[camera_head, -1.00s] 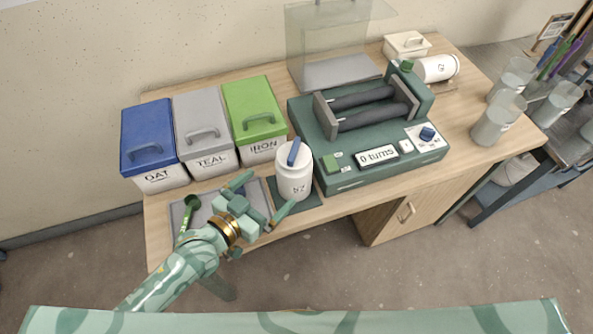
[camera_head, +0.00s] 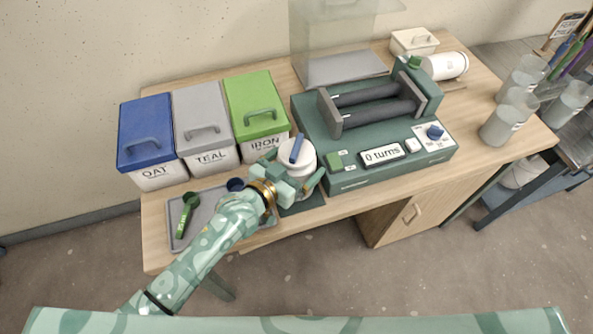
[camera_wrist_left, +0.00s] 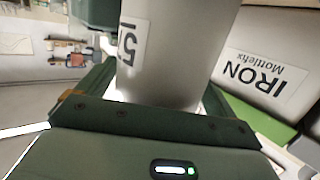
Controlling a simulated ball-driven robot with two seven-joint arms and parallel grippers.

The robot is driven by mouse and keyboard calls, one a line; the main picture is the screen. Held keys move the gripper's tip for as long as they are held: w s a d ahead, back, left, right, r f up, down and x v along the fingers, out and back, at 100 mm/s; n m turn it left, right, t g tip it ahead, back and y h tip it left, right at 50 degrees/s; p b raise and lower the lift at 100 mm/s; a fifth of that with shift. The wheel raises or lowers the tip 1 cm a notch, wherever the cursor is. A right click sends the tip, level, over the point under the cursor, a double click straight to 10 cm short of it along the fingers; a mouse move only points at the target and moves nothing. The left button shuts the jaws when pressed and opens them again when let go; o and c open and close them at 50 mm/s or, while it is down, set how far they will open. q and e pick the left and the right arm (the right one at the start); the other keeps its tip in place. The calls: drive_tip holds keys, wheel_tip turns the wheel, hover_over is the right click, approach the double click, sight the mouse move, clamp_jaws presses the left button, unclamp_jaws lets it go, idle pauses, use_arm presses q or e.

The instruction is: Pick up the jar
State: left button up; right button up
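The jar (camera_head: 299,153) is white with a blue bar handle on its lid. It stands upright on a dark mat (camera_head: 302,206) at the table's front edge, left of the green machine. My left gripper (camera_head: 295,168) is at the jar with its fingers spread on either side of it. In the left wrist view the jar's body (camera_wrist_left: 182,50) with a numbered label stands between the open fingers. Contact with the jar is not clear, and the palm hides its lower front in the head view. My right gripper is not in view.
Blue OAT (camera_head: 148,135), grey TEAL (camera_head: 203,125) and green IRON (camera_head: 257,110) lidded buckets stand behind left. A tray (camera_head: 178,232) holds a green scoop (camera_head: 187,213) and a blue scoop. The green roller machine (camera_head: 350,172) reads "0 turns". Clear beakers (camera_head: 507,120) stand at right.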

use_arm(q)
drive_tip(key=c, duration=0.9)
drive_tip(key=shift+w+r+p, duration=0.1)
drive_tip(key=shift+r+p, duration=0.2)
drive_tip(key=shift+r, duration=0.25)
wheel_tip(320, 180, up, 2)
drive_tip(key=shift+r+p, duration=0.15)
drive_tip(key=shift+p, duration=0.5)
drive_tip(key=s+r+p, duration=1.3)
drive_tip(key=s+r, duration=0.1)
drive_tip(key=r, duration=0.1)
drive_tip(key=shift+d+r+p, duration=0.3)
drive_tip(key=shift+r+p, duration=0.05)
drive_tip(key=shift+r, duration=0.05)
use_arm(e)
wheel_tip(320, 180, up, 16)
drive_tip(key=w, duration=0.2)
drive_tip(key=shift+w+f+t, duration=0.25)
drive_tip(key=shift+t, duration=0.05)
